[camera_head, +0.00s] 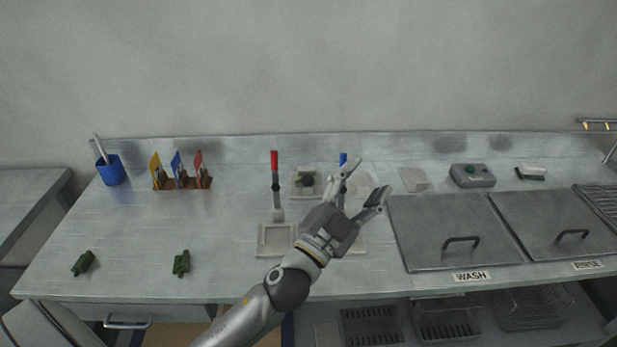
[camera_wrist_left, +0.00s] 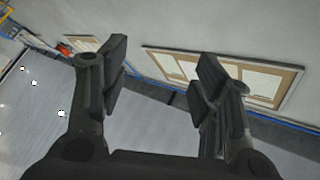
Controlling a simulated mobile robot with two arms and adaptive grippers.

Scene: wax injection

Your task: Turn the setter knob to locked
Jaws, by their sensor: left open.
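I cannot clearly pick out the setter knob. A small dark green and black part (camera_head: 305,180) sits on a pale plate at the back middle of the bench, but I cannot tell whether it is the knob. My left gripper (camera_head: 371,181) is open and empty, raised over the middle of the bench to the right of that part. In the left wrist view its two fingers (camera_wrist_left: 160,85) are spread apart with nothing between them. The hand partly hides a blue-topped lever (camera_head: 343,159) and a pale tray behind it. My right gripper is not in view.
A red-topped lever (camera_head: 275,185) stands left of the hand, behind a pale square tray (camera_head: 275,253). Two green pieces (camera_head: 181,263) lie at left, near a blue cup (camera_head: 111,172).

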